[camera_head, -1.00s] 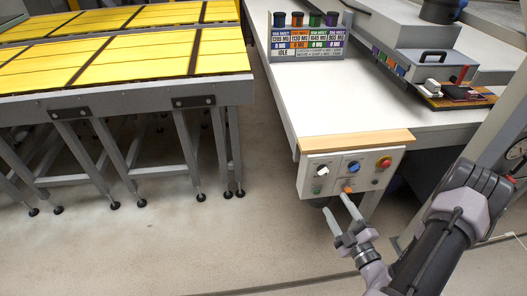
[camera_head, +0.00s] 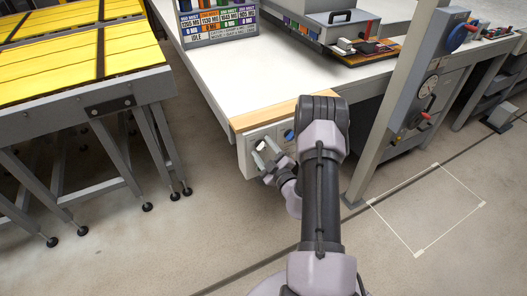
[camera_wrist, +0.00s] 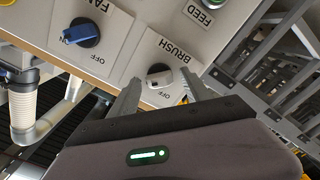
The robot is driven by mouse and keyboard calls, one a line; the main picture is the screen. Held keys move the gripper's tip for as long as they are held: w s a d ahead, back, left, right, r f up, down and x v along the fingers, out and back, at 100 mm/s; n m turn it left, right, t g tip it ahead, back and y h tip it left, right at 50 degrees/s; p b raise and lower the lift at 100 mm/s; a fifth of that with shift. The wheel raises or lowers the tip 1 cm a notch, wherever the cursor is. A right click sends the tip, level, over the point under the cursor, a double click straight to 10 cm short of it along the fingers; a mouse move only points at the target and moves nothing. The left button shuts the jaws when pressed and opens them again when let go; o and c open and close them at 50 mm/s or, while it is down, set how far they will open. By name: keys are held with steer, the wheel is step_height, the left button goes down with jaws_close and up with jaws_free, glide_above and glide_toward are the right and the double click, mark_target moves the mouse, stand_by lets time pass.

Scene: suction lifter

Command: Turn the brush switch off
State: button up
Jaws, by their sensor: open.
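The brush switch (camera_wrist: 159,77) is a white knob on a dark round base, under the upside-down word BRUSH in the wrist view. An OFF label is printed beside it; its exact setting is hard to read. My gripper (camera_wrist: 161,80) is open, with one finger on each side of the knob; contact cannot be told. In the head view my gripper (camera_head: 266,151) is at the left part of the control panel (camera_head: 246,158), and my arm hides the panel's right part.
A blue fan knob (camera_wrist: 82,33) with its own OFF label is left of the brush switch. A white worktable (camera_head: 225,85) stands behind the panel, and a yellow-topped table (camera_head: 75,65) is at left.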

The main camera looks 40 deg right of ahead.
jaws_close()
steer(key=shift+n, duration=0.3)
steer(key=n+p, duration=0.1)
steer(key=n, duration=0.2)
steer(key=shift+n, duration=0.4)
steer(key=n, duration=0.4)
steer(key=shift+f, duration=0.15)
steer(key=n, duration=0.5)
steer(key=shift+f+n+b, duration=0.1)
steer(key=shift+n+b, duration=0.25)
steer(key=shift+n, duration=1.85)
